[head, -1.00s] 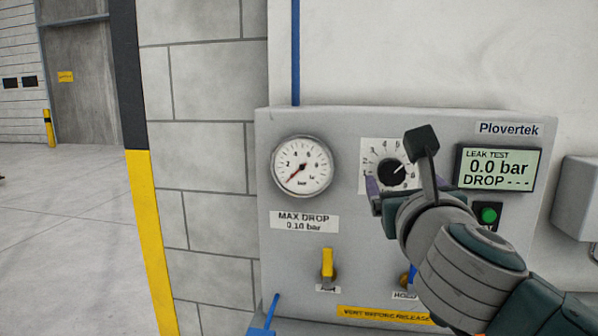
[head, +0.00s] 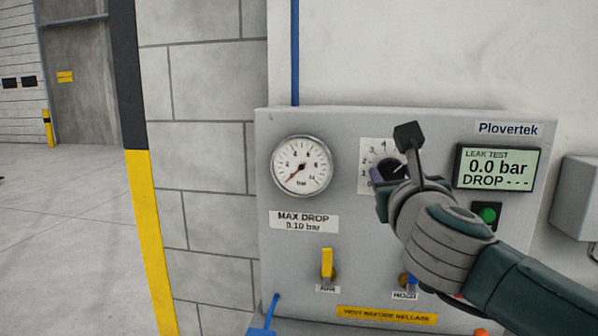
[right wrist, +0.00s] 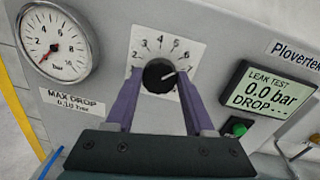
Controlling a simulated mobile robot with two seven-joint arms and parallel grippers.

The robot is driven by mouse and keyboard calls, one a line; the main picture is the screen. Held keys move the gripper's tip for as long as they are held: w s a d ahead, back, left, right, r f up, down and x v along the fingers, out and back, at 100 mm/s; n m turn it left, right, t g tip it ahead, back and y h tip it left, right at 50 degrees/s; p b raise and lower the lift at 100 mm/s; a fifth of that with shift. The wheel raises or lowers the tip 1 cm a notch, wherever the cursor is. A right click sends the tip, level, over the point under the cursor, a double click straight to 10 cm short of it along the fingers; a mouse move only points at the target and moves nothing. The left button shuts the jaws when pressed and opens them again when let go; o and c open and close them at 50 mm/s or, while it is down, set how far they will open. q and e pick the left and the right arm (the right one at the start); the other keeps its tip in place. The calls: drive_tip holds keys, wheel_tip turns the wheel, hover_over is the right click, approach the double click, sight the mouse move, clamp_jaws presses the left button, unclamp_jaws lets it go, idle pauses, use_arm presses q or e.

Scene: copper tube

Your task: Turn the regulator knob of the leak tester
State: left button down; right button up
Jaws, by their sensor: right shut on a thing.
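The black regulator knob (head: 389,168) sits on a white numbered scale plate (head: 369,152) on the grey leak tester (head: 300,250). In the right wrist view the knob (right wrist: 157,72) shows a white pointer toward the right, near the 7. My right gripper (right wrist: 159,80) is shut on the knob, with a purple finger on each side. In the head view my right gripper (head: 386,188) covers the knob's lower part and much of the plate. The pressure gauge (head: 302,166) needle points at the low end. The display (head: 498,167) reads 0.0 bar. My left gripper is out of view.
A green button (head: 488,214) is right of my right wrist. Below are a yellow-handled valve (head: 327,262) and a blue-handled one (head: 408,281), partly hidden by my arm. A grey box (head: 580,197) hangs at the far right. The floor at left is clear.

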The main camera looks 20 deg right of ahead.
clamp_jaws()
